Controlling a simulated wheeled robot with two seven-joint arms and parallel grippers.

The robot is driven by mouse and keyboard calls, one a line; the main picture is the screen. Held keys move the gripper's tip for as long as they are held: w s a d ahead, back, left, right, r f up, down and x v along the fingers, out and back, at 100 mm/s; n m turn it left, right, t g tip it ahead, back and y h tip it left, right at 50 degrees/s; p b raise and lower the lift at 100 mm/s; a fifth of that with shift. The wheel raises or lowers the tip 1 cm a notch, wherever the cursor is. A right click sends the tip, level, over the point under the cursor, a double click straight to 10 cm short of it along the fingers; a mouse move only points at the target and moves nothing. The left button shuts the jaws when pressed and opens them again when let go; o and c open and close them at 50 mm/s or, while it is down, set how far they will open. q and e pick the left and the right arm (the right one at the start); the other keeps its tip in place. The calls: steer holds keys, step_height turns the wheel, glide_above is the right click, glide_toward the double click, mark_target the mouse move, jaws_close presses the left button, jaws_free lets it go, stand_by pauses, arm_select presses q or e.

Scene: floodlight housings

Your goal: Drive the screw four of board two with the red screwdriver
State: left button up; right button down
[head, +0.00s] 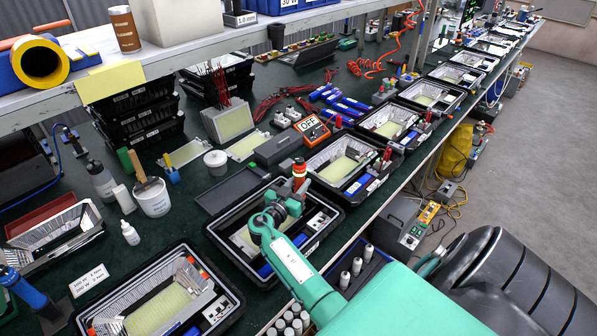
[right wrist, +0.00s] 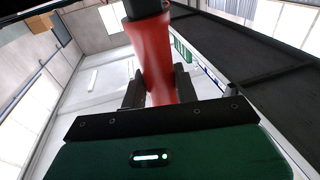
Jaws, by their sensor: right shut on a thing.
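The red screwdriver (head: 299,172) stands roughly upright above the black floodlight housing in front of my arm. My right gripper (head: 297,190) is shut on its handle. In the right wrist view the red handle (right wrist: 153,60) sits between the two dark fingers of the gripper (right wrist: 158,88). The housing (head: 213,233) under my right arm holds a yellowish LED board (head: 240,240), partly covered by the arm. The screwdriver's tip and the board's screws are hidden or too small to make out. I cannot tell which board is board two. My left gripper is out of view.
Another open housing (head: 82,316) with an LED board lies at the front left. More housings (head: 312,160) run in a row toward the back right. A white tub (head: 152,198) and a small bottle (head: 130,233) stand to the left. A shelf (head: 180,62) overhangs the bench.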

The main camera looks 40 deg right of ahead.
steer(key=shift+s+f+b, duration=0.1)
steer(key=shift+f+b, duration=0.85)
steer(key=shift+b, duration=0.85)
stand_by(3.5)
steer(key=shift+r, duration=0.1)
